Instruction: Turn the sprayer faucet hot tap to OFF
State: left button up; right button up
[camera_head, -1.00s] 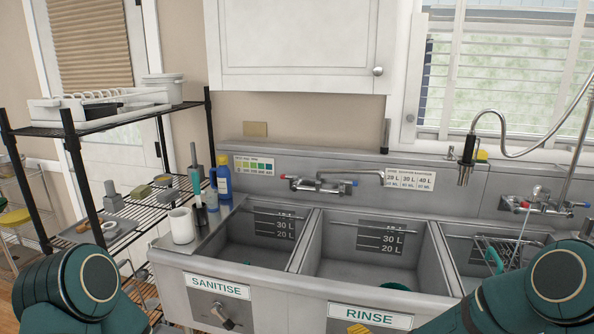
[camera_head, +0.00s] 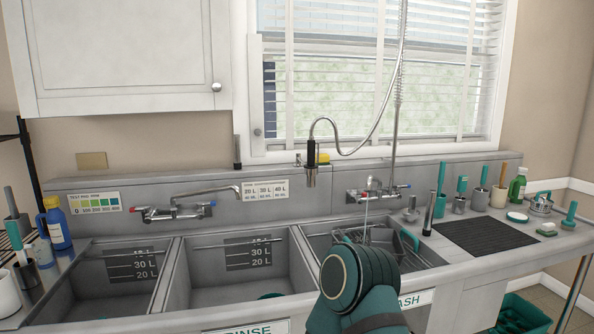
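The sprayer faucet (camera_head: 376,193) is mounted on the steel backsplash above the right-hand basin. Its hot tap (camera_head: 352,195) has a red marking and is on the left side; the tap with a blue marking (camera_head: 403,186) is on the right. A thin pale stream, which looks like running water, drops from the faucet into the basin. The spray head (camera_head: 311,163) hangs from a curved hose to the left of the faucet. A green link of my arm covers the front of the right-hand basin. Neither gripper shows.
A second wall faucet (camera_head: 174,212) with red and blue ends is at the left. A wire basket (camera_head: 372,238) sits in the right-hand basin. A dark drain mat (camera_head: 484,236), brushes and pots stand on the right counter. The middle basin (camera_head: 215,272) is mostly empty.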

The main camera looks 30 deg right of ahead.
aim_at(359, 191)
jog(key=z, duration=1.35)
jog(key=l+u, duration=0.2)
jog(key=u, duration=0.25)
jog(key=i+l+u, duration=0.1)
jog(key=u, duration=0.35)
jog(key=l+u, duration=0.25)
jog(key=u, duration=0.2)
jog(key=k+l+u, duration=0.15)
jog(key=l, duration=0.15)
jog(key=l+u, duration=0.15)
jog(key=l, duration=0.15)
jog(key=k+l+u, duration=0.15)
jog(key=l, duration=0.15)
